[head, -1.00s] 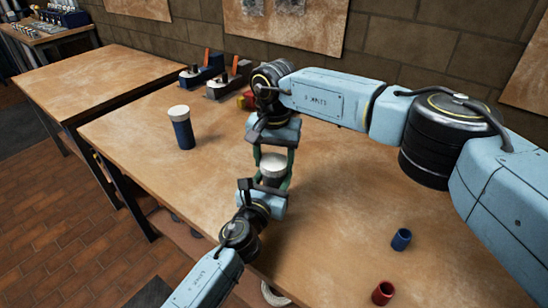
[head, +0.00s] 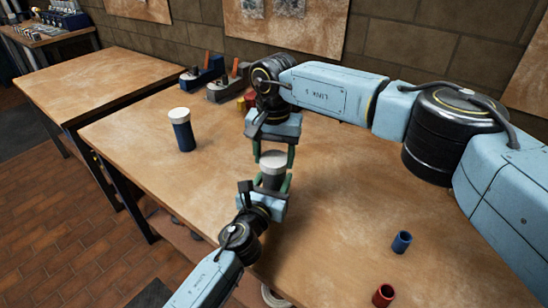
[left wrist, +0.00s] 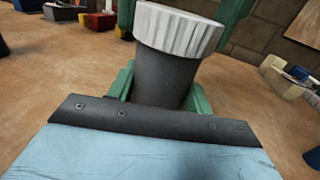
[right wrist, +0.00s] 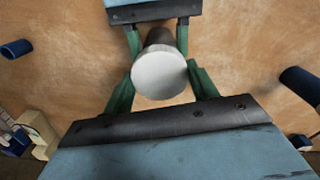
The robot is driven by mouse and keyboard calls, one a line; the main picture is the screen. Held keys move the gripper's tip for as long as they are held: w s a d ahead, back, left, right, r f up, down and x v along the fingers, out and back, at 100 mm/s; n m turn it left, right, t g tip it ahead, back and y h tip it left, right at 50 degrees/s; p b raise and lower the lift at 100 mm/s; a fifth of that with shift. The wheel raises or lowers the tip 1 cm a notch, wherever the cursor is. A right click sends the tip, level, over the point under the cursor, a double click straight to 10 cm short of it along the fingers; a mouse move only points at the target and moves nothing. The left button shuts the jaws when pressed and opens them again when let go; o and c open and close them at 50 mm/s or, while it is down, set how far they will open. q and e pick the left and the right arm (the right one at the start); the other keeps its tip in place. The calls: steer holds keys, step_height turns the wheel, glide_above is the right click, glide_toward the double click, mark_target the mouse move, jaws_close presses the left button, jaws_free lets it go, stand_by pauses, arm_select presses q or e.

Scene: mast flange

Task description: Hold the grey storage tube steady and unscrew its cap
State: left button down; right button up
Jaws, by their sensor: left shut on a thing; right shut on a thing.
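The grey storage tube (head: 272,181) stands about upright above the table, with its ribbed white cap (head: 273,160) on top. My left gripper (head: 277,184) is shut on the tube's body from the front. In the left wrist view the tube (left wrist: 164,75) rises between its green fingers, with the cap (left wrist: 180,29) above. My right gripper (head: 274,156) reaches in from behind and is shut on the cap, one finger on each side. In the right wrist view the cap's round top (right wrist: 160,73) faces the camera and hides much of the tube.
A blue tube with a white cap (head: 181,130) stands on the table at left. A small blue cylinder (head: 401,242) and a red one (head: 384,295) are at right front. Grey (head: 227,88) and blue (head: 203,73) tools stand at the back.

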mark_target(274, 158)
steer(key=shift+r, duration=0.3)
steer(key=shift+r, duration=0.1)
steer(key=shift+r, duration=1.9)
arm_select(q)
steer(key=c, duration=0.6)
jaws_free()
steer(key=shift+o, duration=0.2)
